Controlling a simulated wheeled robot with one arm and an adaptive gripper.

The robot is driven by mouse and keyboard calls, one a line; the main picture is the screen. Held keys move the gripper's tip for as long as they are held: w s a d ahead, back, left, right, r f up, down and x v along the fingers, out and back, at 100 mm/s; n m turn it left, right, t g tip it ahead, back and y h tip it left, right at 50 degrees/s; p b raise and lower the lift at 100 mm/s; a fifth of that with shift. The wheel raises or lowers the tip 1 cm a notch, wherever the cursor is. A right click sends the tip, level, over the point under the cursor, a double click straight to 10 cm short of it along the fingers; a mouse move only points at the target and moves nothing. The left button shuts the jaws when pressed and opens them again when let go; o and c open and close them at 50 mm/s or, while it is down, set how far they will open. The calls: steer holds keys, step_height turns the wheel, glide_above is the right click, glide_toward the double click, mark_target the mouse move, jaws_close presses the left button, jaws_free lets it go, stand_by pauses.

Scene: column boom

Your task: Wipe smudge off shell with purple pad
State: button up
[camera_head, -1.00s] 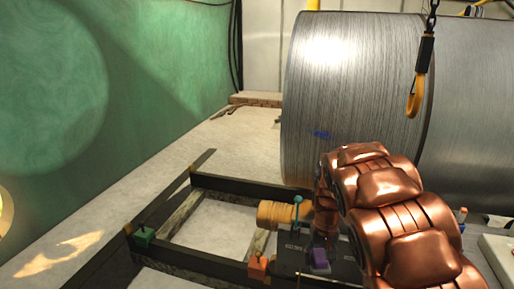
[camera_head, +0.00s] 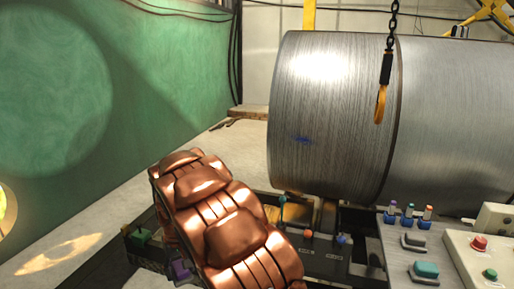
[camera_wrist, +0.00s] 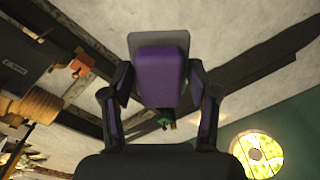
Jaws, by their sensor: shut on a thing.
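The shell (camera_head: 330,100) is a big brushed-metal cylinder lying on its side in the head view. A small dark blue smudge (camera_head: 302,139) shows on the lower left of its near band. In the wrist view my gripper (camera_wrist: 160,76) is shut on the purple pad (camera_wrist: 160,82), a block with a grey plate at its far end. In the head view the purple pad (camera_head: 180,271) shows low at the left, partly behind my copper arm, well apart from the shell. My gripper is mostly hidden there.
A hook (camera_head: 381,100) hangs on a chain before the shell. A panel with colored knobs (camera_head: 425,245) and a button box (camera_head: 480,258) stand at lower right. A dark frame lies under my arm. A green wall (camera_head: 120,80) is at left, with open floor beside it.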

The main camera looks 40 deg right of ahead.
steer(key=w+d+r+m+t+y+p, duration=0.1)
steer(key=w+d+r+m+t, duration=0.2)
steer(key=w+d, duration=0.4)
steer(key=w+d+r+m+t+p, duration=0.1)
steer(key=w+d+r+m+t, duration=0.2)
steer(key=w+d, duration=0.35)
steer(key=m+t+h+p, duration=0.4)
steer(key=m+h, duration=1)
steer(key=h, duration=0.2)
glide_toward(289, 138)
steer(key=shift+p+x, duration=1.85)
steer(key=shift+x, duration=0.45)
steer(key=shift+x, duration=1)
